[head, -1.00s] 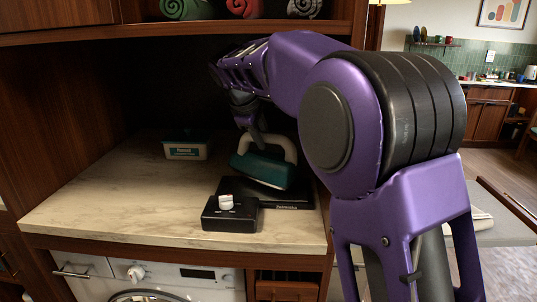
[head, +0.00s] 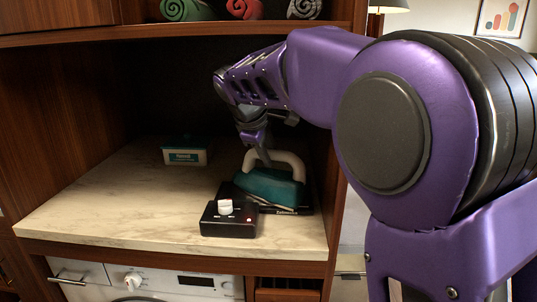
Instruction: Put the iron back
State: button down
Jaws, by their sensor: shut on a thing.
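The iron (head: 270,189), teal with a pale handle, is in the head view at the right of the counter. My gripper (head: 262,152) reaches down to the iron from above and is shut on its handle; the fingertips are small and partly hidden. The iron is over a flat black base (head: 303,208), close to its surface. I cannot tell whether it touches. A black control box (head: 228,223) with a white knob is at the front left of the base, and a small red light glows on it.
A teal and white box (head: 185,156) stands at the back of the pale counter (head: 110,205). The counter's left and middle are clear. A wooden side wall (head: 337,200) is close on the right. A shelf with rolled towels (head: 245,9) is overhead. A white appliance (head: 190,283) is below.

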jog(key=c, duration=0.6)
grip_release()
jog(key=shift+f, duration=0.1)
jog(key=shift+s+a+r, duration=0.1)
jog(key=shift+r, duration=0.25)
jog(key=v, duration=0.3)
jog(key=shift+r+p, duration=0.1)
jog(key=shift+p, duration=0.3)
send_near(265, 178)
jog(key=s+a, duration=0.2)
jog(key=s, duration=0.3)
jog(key=shift+s+r, duration=0.2)
jog(key=shift+s, duration=0.1)
jog(key=shift+a, duration=0.15)
